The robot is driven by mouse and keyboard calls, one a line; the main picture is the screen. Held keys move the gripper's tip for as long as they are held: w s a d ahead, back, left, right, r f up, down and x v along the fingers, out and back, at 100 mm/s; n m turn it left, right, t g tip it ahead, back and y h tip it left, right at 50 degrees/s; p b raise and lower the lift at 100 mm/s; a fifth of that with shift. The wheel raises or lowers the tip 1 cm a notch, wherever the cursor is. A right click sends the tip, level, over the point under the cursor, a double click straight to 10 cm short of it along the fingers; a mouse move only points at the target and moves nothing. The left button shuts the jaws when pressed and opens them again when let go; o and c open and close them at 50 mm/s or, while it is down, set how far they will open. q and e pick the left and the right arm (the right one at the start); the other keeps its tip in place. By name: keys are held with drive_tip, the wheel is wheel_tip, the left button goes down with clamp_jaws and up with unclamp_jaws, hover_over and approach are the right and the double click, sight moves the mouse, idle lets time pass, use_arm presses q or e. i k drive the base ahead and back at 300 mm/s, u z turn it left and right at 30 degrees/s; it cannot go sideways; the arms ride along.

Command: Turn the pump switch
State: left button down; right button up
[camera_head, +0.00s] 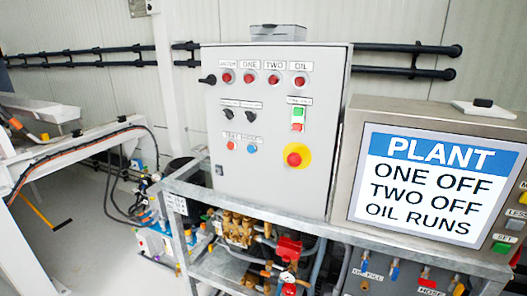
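A grey control cabinet (270,180) stands in the middle of the head view. Two small black selector switches, a left one (227,114) and a right one (250,115), sit on its door under small labels I cannot read. A larger black handle (207,79) sticks out at the door's left edge. I cannot tell which of these is the pump switch, nor read their exact positions. A display (437,185) to the right reads "PLANT, ONE OFF, TWO OFF, OIL RUNS". Neither of my grippers is in view.
The door also carries a row of red round lamps or buttons (250,78), a green-and-red button pair (298,119) and a red emergency button on yellow (294,155). Brass pump fittings (238,230) sit in a metal frame below. Several valves (427,272) line the lower right.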

sight(228, 114)
drive_tip(key=u, duration=0.15)
drive_tip(key=k, duration=0.7)
drive_tip(key=z, duration=0.95)
drive_tip(key=i, duration=0.5)
drive_tip(key=z, duration=0.05)
